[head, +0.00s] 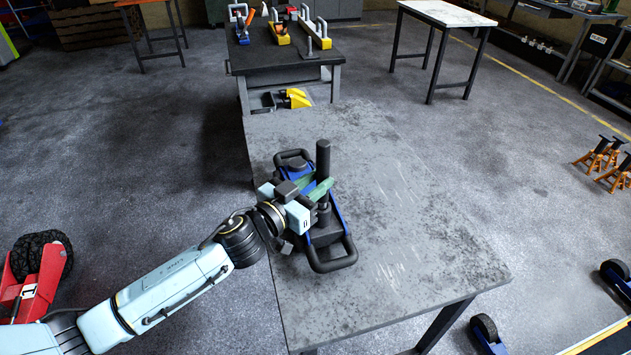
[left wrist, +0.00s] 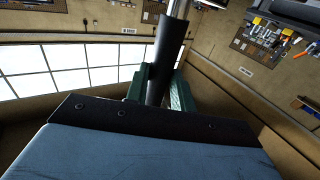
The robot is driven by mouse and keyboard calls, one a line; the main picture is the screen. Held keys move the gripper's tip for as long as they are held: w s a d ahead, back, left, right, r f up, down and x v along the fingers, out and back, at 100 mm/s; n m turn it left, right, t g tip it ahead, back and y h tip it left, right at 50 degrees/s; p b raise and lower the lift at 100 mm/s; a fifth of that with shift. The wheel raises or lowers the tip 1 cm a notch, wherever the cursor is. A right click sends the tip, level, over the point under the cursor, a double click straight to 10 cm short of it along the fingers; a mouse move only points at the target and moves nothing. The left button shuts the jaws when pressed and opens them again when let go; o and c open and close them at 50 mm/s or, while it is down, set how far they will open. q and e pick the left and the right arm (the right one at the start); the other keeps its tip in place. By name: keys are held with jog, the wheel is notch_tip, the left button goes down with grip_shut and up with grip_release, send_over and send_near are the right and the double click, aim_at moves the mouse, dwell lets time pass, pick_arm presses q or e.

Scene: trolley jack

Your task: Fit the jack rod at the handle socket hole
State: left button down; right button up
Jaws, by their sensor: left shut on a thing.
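The jack rod (head: 323,160) is a dark, thick bar standing nearly upright over the jack. My left gripper (head: 319,190) has green fingers and is shut on the rod, around its lower part. In the left wrist view the rod (left wrist: 167,50) passes between the green fingers (left wrist: 158,88). The blue trolley jack (head: 335,211) with black bar handles lies on the grey table beneath. My gripper hides much of the jack's middle and the handle socket hole. I cannot tell whether the rod's lower end is in it. My right gripper is not in view.
The grey worktable (head: 400,240) is bare to the right of the jack. A dark bench (head: 280,55) with several tools stands behind. A white-topped table (head: 445,13) is at the back right. Orange jack stands (head: 597,153) are on the floor at right.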

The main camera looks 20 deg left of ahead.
pick_arm(q)
jog(key=shift+f+b, duration=0.85)
jog(key=shift+f, duration=0.2)
jog(key=c, duration=1.1)
grip_release()
jog(key=shift+f, duration=0.1)
jog(key=shift+s, duration=0.1)
jog(key=v, duration=1.3)
jog(key=shift+a, duration=0.1)
